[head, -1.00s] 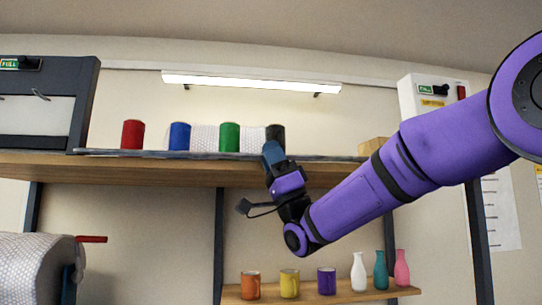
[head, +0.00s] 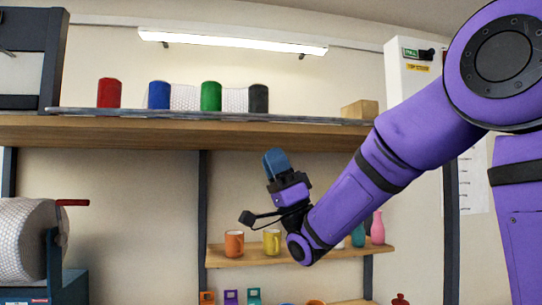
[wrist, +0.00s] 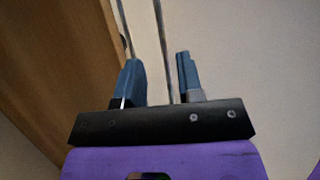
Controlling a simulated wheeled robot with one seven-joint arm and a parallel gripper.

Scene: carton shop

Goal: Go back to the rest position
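My gripper (head: 275,163) is in the middle of the head view, pointing up, below the front edge of the upper shelf (head: 200,134) and apart from it. In the wrist view its two blue fingers (wrist: 160,80) stand apart with nothing between them. A pale wall and a dark upright show past the fingertips, with the wooden shelf at the left. My arm is bent, coming in from the right of the head view.
On the upper shelf stand a red can (head: 109,93), a blue one (head: 159,95), a green one (head: 211,96) and a dark one (head: 258,98). Behind my gripper, a lower shelf (head: 225,259) holds an orange mug (head: 234,243), a yellow mug (head: 271,242) and bottles, partly hidden by my arm.

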